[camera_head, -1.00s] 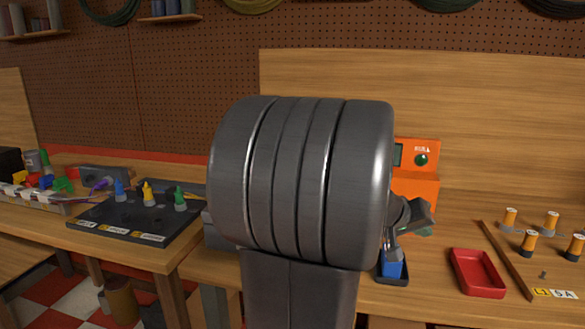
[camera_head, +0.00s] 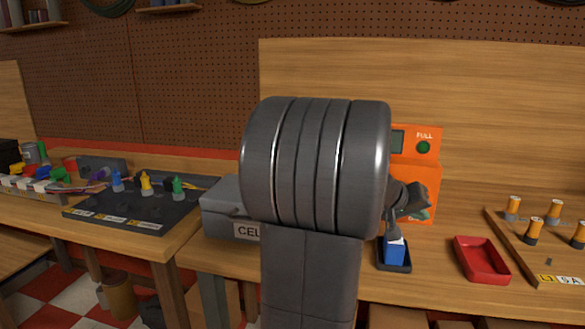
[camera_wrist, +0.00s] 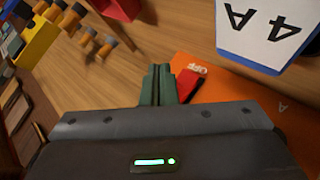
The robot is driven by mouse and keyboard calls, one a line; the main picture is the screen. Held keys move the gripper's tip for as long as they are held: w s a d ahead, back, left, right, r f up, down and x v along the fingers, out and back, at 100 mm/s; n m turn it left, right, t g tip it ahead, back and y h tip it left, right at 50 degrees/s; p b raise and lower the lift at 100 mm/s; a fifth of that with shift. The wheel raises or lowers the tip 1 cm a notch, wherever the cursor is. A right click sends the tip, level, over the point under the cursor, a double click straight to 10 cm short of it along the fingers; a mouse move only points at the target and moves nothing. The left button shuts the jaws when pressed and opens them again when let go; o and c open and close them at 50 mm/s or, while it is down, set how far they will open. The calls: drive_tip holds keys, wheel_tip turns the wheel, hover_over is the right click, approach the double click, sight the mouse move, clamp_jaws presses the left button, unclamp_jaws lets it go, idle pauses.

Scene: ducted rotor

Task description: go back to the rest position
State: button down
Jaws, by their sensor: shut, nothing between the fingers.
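In the wrist view my gripper (camera_wrist: 160,84) is shut, its two greenish fingers together with nothing between them. It points over the wooden bench, beside an orange panel (camera_wrist: 235,98) marked OFF with a red switch (camera_wrist: 188,86). A blue block with a white 4A label (camera_wrist: 262,38) is close by at upper right, apart from the fingers. In the head view my large grey arm link fills the middle and hides much behind it.
An orange charger-like box (camera_head: 424,180) stands behind a blue block (camera_head: 395,252) in a dark holder (camera_head: 394,268). Right are a red tray (camera_head: 480,260) and several orange cylinders (camera_head: 533,230). Left are a grey box (camera_head: 222,212) and a dark board (camera_head: 125,212) with coloured pegs.

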drive_tip(key=shift+s+a+r, duration=0.15)
drive_tip(key=shift+s+r, duration=0.2)
drive_tip(key=shift+s, duration=0.35)
drive_tip(key=shift+w+d+f+p, duration=0.1)
drive_tip(key=shift+w+d+p, duration=0.05)
drive_tip(key=shift+w+p, duration=0.45)
drive_tip(key=shift+w+d+f+p, duration=0.15)
drive_tip(key=shift+w+p, duration=0.2)
drive_tip(key=shift+p, duration=0.3)
drive_tip(key=shift+s+r+p, duration=0.15)
drive_tip(key=shift+r+p, duration=0.05)
drive_tip(key=shift+p, duration=0.2)
drive_tip(key=shift+a+f+p, duration=0.1)
drive_tip(key=shift+p, duration=0.65)
